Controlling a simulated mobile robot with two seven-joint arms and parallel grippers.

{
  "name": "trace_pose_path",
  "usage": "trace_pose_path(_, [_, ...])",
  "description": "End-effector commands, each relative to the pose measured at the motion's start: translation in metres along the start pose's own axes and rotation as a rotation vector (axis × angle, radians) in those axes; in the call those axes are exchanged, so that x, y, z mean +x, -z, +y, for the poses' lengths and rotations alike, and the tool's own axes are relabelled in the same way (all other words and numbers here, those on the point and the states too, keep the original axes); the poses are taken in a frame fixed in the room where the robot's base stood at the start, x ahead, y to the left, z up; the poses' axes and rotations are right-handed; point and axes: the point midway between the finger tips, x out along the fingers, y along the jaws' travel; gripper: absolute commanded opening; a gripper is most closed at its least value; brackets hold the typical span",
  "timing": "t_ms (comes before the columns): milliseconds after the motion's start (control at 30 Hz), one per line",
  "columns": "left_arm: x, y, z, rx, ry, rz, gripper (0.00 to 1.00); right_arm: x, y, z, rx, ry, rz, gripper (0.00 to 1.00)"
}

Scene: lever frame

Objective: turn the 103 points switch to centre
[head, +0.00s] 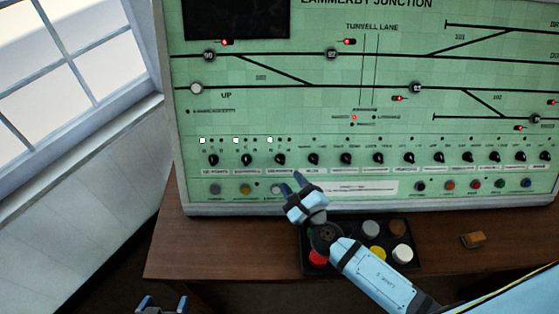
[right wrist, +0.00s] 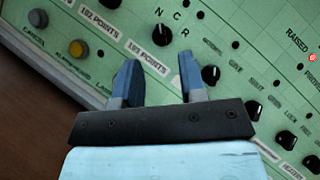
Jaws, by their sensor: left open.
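The 103 points switch is a small black rotary knob (head: 280,160), third from the left in the panel's knob row. In the right wrist view the knob (right wrist: 161,35) sits above its "103 POINTS" label, with N, C and R marked around it. Its pointer appears to lean toward N, and the left lamp above it is lit white. My right gripper (head: 292,182) is open and empty, just below the knob; its two fingers (right wrist: 158,66) stand apart, short of the knob. My left gripper (head: 162,304) is open at the bottom edge, far from the panel.
The green panel (head: 360,120) has more knobs close to the right of this one. Coloured push buttons (head: 245,189) line its lower edge. A black tray (head: 308,262) with coloured round pieces and a small brown block (head: 473,240) lie on the wooden desk.

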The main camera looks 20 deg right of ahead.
Motion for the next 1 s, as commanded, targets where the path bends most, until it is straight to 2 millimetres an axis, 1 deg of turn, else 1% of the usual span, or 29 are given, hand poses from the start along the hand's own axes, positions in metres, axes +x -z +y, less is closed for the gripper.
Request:
trace_pose_path(33, [-0.002,0.003,0.0,0.0,0.0,0.0,0.82,0.013,-0.002,-0.002,0.002,0.002,0.0,0.38])
trace_pose_path(100, [-0.003,0.004,0.0,0.0,0.0,0.0,0.82,0.027,-0.002,-0.002,0.003,0.003,0.0,0.38])
trace_pose_path(200, [-0.003,0.005,0.0,0.0,0.0,0.0,0.82,0.046,-0.001,-0.001,0.003,0.002,0.0,0.38])
trace_pose_path(333, [-0.003,0.005,0.001,-0.001,0.0,-0.001,0.82,0.063,0.0,-0.001,0.003,0.002,0.001,0.38])
trace_pose_path(500, [-0.003,0.004,0.001,-0.002,-0.001,-0.003,0.82,0.074,0.0,0.0,0.003,0.001,0.001,0.38])
trace_pose_path(800, [-0.003,0.004,0.002,-0.002,-0.002,-0.004,0.82,0.076,0.001,0.0,0.004,0.0,0.002,0.38])
trace_pose_path(867, [-0.003,0.004,0.002,-0.003,-0.002,-0.003,0.82,0.076,0.001,0.0,0.004,0.0,0.002,0.24])
trace_pose_path(900, [-0.003,0.004,0.002,-0.003,-0.002,-0.003,0.82,0.076,0.001,0.0,0.004,0.0,0.002,0.15])
trace_pose_path(933, [-0.003,0.004,0.002,-0.003,-0.002,-0.003,0.82,0.076,0.001,0.0,0.004,0.0,0.002,0.08])
trace_pose_path(1000, [-0.003,0.004,0.002,-0.003,-0.002,-0.003,0.82,0.076,0.001,0.0,0.004,0.001,0.002,0.08])
